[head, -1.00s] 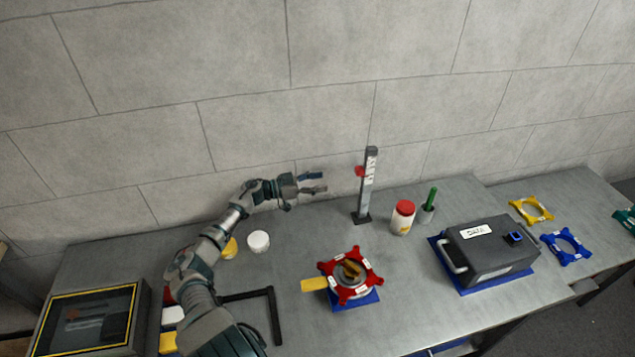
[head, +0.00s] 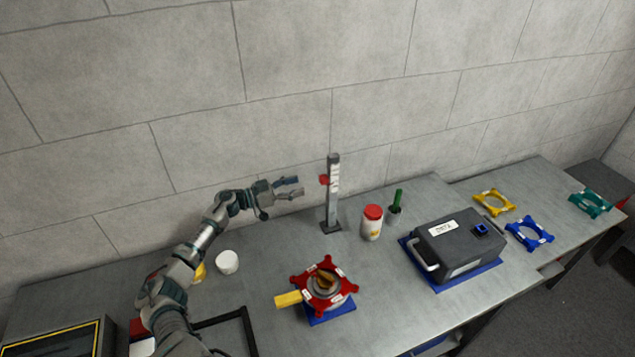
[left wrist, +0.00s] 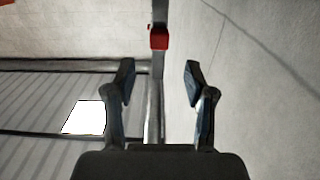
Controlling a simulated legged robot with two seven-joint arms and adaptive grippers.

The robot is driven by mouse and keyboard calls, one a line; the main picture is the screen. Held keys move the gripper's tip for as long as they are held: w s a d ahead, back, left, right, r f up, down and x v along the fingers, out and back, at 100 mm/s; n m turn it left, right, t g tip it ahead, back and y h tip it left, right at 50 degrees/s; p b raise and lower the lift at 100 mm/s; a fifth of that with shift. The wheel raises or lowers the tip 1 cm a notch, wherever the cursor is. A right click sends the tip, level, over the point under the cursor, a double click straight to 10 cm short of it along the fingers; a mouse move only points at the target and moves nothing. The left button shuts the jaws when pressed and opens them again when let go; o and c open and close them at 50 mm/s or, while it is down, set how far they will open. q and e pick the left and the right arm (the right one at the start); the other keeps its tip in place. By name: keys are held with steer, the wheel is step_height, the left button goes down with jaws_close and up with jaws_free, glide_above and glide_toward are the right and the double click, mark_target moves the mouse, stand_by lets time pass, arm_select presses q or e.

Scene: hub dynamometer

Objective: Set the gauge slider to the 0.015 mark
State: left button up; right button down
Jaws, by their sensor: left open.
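The gauge (head: 333,192) is an upright grey post with white mark labels on its face, standing on a dark foot at the back of the bench. Its red slider (head: 324,180) sits on the left side of the post, in the upper part. The mark values are too small to read. My left gripper (head: 298,187) is open and empty, left of the slider and apart from it, at about its height. In the left wrist view the red slider (left wrist: 159,39) shows ahead, between the lines of the open fingers (left wrist: 160,82). My right gripper is not in view.
A red-capped jar (head: 372,223) and a green-handled tool (head: 396,202) stand right of the gauge. A red hub fixture (head: 324,284) with a yellow tab is in front. A dark grey box (head: 458,248) lies to the right. A white round container (head: 227,262) stands near my left arm.

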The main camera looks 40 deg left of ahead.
mark_target(320, 180)
arm_select(q)
steer(key=x, duration=0.8)
jaws_close()
